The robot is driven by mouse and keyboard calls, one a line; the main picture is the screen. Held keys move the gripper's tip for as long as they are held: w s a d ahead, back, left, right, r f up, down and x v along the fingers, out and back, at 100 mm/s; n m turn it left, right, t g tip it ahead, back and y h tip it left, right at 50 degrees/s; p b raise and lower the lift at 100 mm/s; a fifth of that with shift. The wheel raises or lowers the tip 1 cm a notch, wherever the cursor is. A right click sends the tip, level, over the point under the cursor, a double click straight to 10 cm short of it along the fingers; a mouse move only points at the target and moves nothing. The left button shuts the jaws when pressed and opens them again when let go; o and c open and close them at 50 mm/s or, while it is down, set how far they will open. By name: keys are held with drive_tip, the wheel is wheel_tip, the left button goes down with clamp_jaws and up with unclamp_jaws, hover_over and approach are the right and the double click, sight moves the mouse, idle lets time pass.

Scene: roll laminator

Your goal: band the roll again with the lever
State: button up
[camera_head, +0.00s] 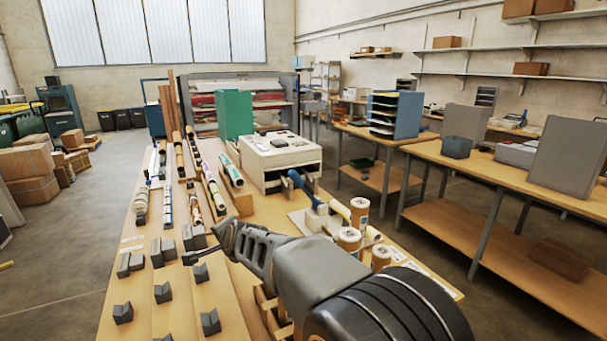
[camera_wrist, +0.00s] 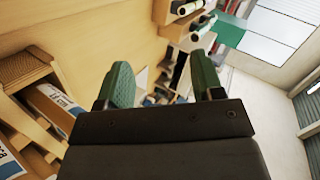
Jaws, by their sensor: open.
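A lever with a blue handle (camera_head: 304,188) slants up to the left from a pale block-like device (camera_head: 316,217) on the table's right side. I cannot tell which roll the task means. My gripper (camera_head: 208,246) is open and empty above the table, left of the lever and apart from it. In the wrist view its two green-padded fingers (camera_wrist: 163,78) are spread, with blurred table items beyond. The lever is not clearly visible there.
A white machine (camera_head: 279,153) stands behind the lever. Short labelled brown cylinders (camera_head: 349,239) stand near my forearm. Several small grey V-shaped supports (camera_head: 163,293) sit empty at the table's front left. Another workbench (camera_head: 470,178) stands to the right, past a floor gap.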

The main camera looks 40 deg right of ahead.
drive_tip(key=w+d+r+m+t+h, duration=0.2)
drive_tip(key=w+d+r+m+h, duration=0.15)
drive_tip(key=w+m, duration=0.25)
drive_tip(key=m+g+h+p, duration=0.4)
drive_tip(key=m+h, duration=0.8)
drive_tip(key=m, duration=1)
approach(294, 180)
drive_tip(key=shift+g, duration=0.4)
drive_tip(key=p+x, duration=0.5)
drive_tip(key=x, duration=0.4)
drive_tip(key=shift+w+d+r, duration=0.1)
drive_tip(key=shift+w+r, duration=0.1)
drive_tip(key=shift+w, duration=0.05)
drive_tip(key=shift+p+x, duration=0.4)
drive_tip(key=shift+x, duration=0.7)
drive_tip(key=shift+f, duration=0.15)
drive_tip(key=shift+c, duration=0.2)
clamp_jaws()
